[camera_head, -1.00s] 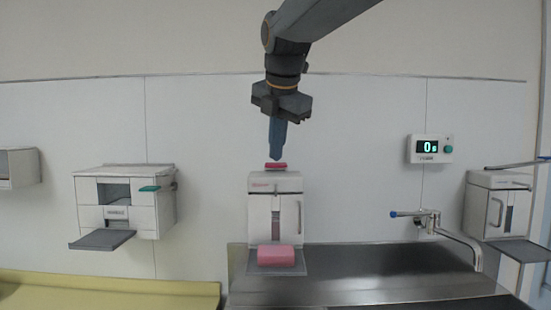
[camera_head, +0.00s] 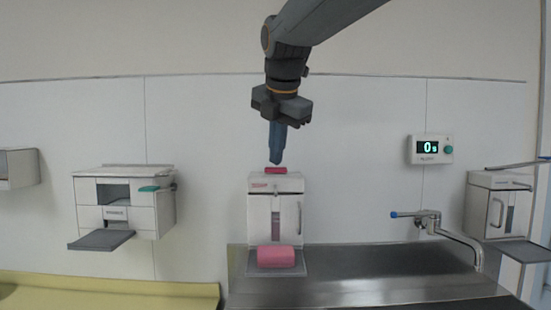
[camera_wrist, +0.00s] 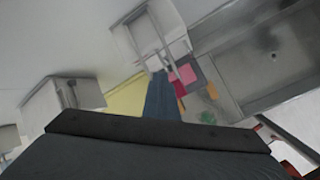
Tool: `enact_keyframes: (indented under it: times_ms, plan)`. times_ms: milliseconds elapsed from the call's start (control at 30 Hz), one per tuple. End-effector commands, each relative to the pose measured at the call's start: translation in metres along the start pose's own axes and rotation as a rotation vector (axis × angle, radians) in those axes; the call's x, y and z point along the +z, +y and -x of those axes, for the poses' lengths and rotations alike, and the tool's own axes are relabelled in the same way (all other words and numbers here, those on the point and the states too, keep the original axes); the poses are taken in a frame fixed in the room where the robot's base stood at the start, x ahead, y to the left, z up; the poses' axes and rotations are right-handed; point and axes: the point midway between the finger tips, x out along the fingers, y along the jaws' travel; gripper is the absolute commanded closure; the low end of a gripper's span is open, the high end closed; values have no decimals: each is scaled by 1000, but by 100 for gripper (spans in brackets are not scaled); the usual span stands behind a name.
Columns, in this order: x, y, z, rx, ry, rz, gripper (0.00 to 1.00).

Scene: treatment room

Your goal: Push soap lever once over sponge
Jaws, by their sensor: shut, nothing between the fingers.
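A white soap dispenser (camera_head: 262,215) hangs on the wall in the middle of the head view. Its red lever (camera_head: 276,170) sits at the top, close against the housing. A pink sponge (camera_head: 276,256) lies on the grey tray (camera_head: 300,268) at the dispenser's foot. My gripper (camera_head: 276,163) is shut, with its blue fingers pointing down and their tips at the lever's top, apparently touching it. The wrist view shows the fingers (camera_wrist: 160,78) beside a red piece that looks like the lever (camera_wrist: 179,88). The sponge (camera_wrist: 189,72) shows just beyond it.
A metal counter (camera_head: 350,275) with a faucet (camera_head: 440,225) lies below and right. Another dispenser (camera_head: 500,210) hangs far right. A timer (camera_head: 429,149) showing 0 is on the wall. A white box with a grey flap (camera_head: 101,240) hangs left, above a yellow surface (camera_head: 110,290).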

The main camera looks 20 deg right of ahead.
Motion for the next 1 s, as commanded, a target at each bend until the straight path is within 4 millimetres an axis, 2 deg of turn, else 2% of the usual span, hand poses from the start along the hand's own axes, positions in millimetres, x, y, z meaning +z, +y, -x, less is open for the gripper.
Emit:
enact_keyframes:
  times_ms: [667, 1000]
  plan:
    - [-2, -1, -2, -2, 2, 0, 100]
    - [4, 5, 8, -2, 3, 0, 100]
